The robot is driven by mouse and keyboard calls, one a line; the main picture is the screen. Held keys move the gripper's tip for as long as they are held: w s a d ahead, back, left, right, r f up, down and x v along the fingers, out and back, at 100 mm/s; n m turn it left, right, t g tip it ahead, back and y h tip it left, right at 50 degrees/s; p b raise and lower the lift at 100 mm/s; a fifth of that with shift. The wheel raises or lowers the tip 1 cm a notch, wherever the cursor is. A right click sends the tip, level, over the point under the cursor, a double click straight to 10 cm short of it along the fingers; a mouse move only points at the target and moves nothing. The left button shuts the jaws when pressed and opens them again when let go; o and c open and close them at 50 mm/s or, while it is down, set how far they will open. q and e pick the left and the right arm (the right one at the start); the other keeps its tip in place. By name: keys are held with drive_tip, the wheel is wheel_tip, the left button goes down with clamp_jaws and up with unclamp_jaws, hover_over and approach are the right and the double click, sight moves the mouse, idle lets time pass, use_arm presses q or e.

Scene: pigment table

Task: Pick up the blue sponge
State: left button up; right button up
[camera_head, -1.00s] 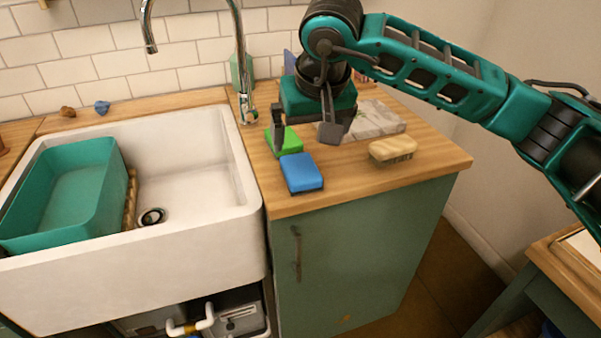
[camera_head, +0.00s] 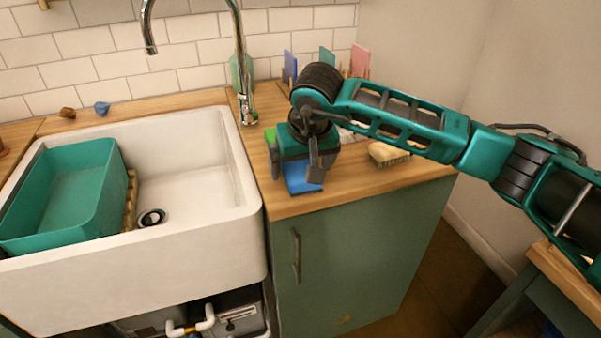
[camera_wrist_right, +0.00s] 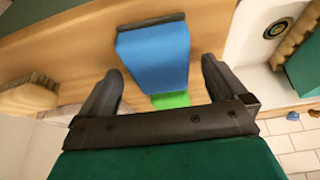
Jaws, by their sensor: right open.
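The blue sponge (camera_head: 303,178) lies on the wooden counter right of the sink, partly hidden by my right gripper. My right gripper (camera_head: 294,190) is open above it, fingers pointing down, with one finger to each side of the sponge in the head view. In the right wrist view the blue sponge (camera_wrist_right: 153,57) lies ahead of the gap between the open fingers (camera_wrist_right: 158,80). No contact between fingers and sponge shows. A green sponge (camera_wrist_right: 171,100) lies right beside the blue one, mostly hidden in the head view. My left gripper is not in view.
A scrubbing brush (camera_head: 388,153) lies to the right on the counter. The white sink (camera_head: 190,170) with a teal basin (camera_head: 72,195) is on the left. The tap (camera_head: 240,60) and several upright coloured boards (camera_head: 359,62) stand behind. The counter's front edge is close to the sponge.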

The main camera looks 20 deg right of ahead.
drive_tip(key=shift+f+b, duration=0.2)
drive_tip(key=shift+b, duration=0.15)
idle(0.3)
drive_tip(key=c, duration=1.1)
drive_tip(key=shift+r, duration=0.15)
